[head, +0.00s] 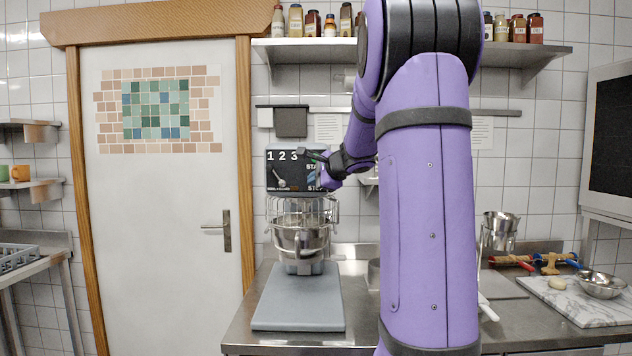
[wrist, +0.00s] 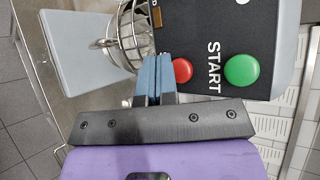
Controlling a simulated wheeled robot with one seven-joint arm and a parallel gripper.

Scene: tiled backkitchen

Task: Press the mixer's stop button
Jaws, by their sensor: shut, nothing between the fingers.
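The mixer (head: 301,238) stands on the steel counter, with a black control panel (head: 285,172) on its head, a wire guard and a steel bowl. In the wrist view the panel (wrist: 215,45) carries a green button (wrist: 242,70) beside the word START and a red button (wrist: 182,70). My gripper (head: 312,154) is in front of the panel's upper right part. Its blue fingers (wrist: 155,66) are together and empty, just left of the red button in the wrist view. I cannot tell whether they touch the panel. In the head view my gripper and arm hide part of the panel's right side.
A closed door (head: 165,220) is left of the mixer. A shelf of jars (head: 315,44) hangs above. A marble board (head: 590,308) with a bowl (head: 601,286) lies at the right of the counter (head: 365,325). My arm blocks the middle of the head view.

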